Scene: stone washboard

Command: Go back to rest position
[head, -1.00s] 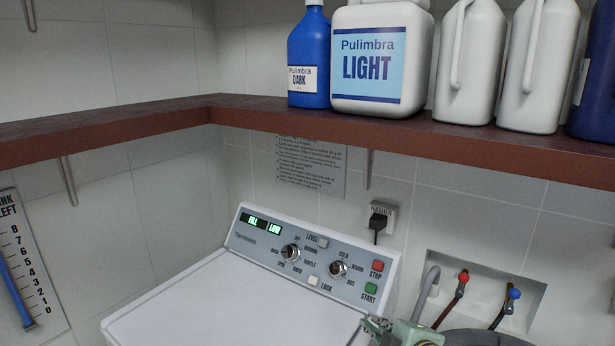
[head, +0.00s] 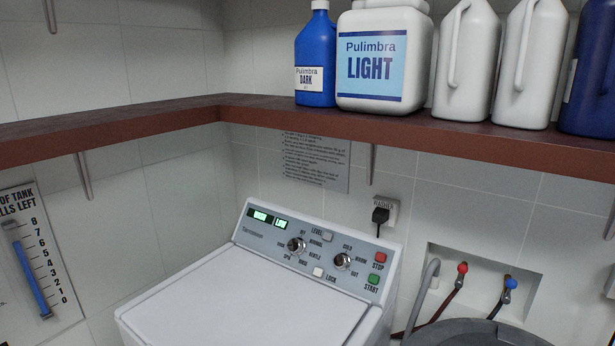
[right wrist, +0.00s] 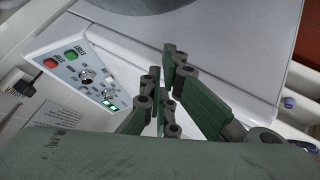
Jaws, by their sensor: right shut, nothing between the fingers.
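My right gripper (right wrist: 163,72) shows in the right wrist view, with its green fingers shut and nothing held. It is over the white top of the washing machine (right wrist: 130,22), and the control panel (right wrist: 85,70) lies to its left in that view. In the head view the washing machine (head: 240,300) stands at the bottom middle, with its panel (head: 318,250) and lit displays facing me. Neither gripper shows in the head view now. My left gripper is in no view.
A brown shelf (head: 400,130) crosses the corner above the machine. It holds a blue bottle (head: 315,60), a large white Pulimbra jug (head: 383,65) and several other jugs. A round grey container (head: 480,335) stands at lower right, below red and blue taps.

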